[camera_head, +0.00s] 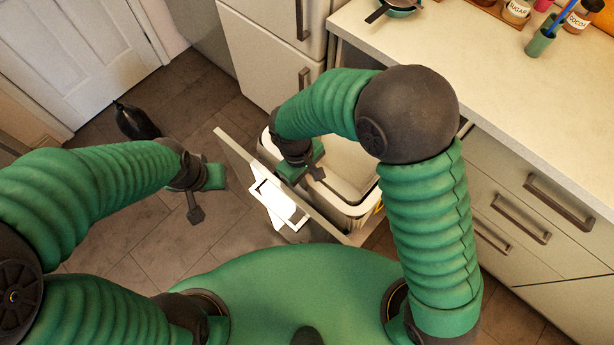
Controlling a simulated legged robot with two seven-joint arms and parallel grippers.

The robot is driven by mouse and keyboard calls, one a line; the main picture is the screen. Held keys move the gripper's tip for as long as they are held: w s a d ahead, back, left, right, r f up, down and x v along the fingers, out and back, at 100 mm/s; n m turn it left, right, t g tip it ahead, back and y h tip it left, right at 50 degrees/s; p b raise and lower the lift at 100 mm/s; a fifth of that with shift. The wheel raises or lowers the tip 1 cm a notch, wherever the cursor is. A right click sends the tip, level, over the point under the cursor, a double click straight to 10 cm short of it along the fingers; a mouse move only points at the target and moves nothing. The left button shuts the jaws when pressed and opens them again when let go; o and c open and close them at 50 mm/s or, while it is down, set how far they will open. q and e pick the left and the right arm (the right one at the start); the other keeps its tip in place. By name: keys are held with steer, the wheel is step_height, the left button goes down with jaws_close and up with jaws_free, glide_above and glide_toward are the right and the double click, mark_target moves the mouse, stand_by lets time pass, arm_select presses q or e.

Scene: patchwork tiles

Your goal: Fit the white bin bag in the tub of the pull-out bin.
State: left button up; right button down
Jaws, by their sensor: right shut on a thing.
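The pull-out bin stands open beside the counter, with its front panel (236,146) toward me. Its tub (372,208) is behind the panel. Pale white material, seemingly the bin bag (345,160), shows inside the tub and around its rim; I cannot tell how far down it reaches. My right gripper (308,174) is at the tub's near side, by the panel, shut on what seems to be the bag's edge. The gripped part is mostly hidden. My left gripper (205,196) is open and empty, left of the panel and apart from it.
A white piece with a rectangular outline (278,203) is at the panel's outer face. The worktop (480,90) overhangs drawers with dark handles (520,230) on the right. A black bottle-like object (137,122) is on the tiled floor at left.

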step_height(320, 180, down, 14)
steer(key=b, duration=1.3)
steer(key=shift+s+a+f, duration=0.1)
steer(key=shift+f, duration=0.1)
steer(key=shift+f+b, duration=1.4)
steer(key=shift+f, duration=1.4)
steer(key=c, duration=1.2)
jaws_free()
